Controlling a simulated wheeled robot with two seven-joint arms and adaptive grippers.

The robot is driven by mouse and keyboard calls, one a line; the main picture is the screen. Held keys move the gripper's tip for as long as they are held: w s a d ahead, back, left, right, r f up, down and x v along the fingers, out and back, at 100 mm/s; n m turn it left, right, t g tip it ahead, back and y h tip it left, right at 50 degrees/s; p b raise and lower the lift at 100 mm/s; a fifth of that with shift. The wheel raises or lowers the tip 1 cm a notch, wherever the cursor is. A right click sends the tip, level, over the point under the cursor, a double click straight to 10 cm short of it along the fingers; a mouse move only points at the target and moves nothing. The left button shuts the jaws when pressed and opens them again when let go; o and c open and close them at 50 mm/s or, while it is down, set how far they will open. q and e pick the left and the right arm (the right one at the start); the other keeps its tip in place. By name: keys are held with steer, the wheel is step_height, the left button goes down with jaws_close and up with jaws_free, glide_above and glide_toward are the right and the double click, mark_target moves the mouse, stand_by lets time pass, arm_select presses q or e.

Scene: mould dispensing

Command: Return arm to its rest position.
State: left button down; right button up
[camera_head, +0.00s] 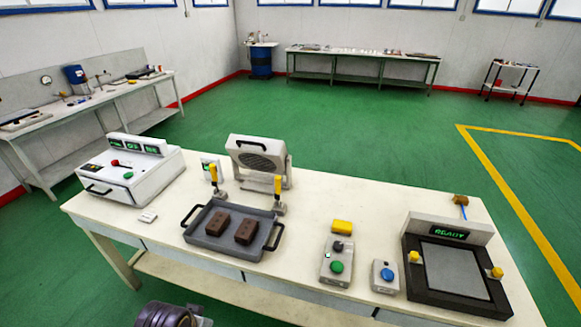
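Neither of my grippers is in view. A dark purplish rounded part at the bottom edge, left of the middle, looks like a piece of my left arm; its gripper end does not show. My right arm is out of view. A grey tray (190,236) with two black handles lies on the cream table (330,206). In it are two dark brown blocks, a left one (216,222) and a right one (246,231), lying side by side and apart.
A white control box (130,178) stands at left and a grey round-faced unit (258,161) behind the tray. Two yellow-handled clamps stand by the tray. A green-button box (336,262), a blue-button box (384,277) and a black-framed "READY" device (452,268) stand right.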

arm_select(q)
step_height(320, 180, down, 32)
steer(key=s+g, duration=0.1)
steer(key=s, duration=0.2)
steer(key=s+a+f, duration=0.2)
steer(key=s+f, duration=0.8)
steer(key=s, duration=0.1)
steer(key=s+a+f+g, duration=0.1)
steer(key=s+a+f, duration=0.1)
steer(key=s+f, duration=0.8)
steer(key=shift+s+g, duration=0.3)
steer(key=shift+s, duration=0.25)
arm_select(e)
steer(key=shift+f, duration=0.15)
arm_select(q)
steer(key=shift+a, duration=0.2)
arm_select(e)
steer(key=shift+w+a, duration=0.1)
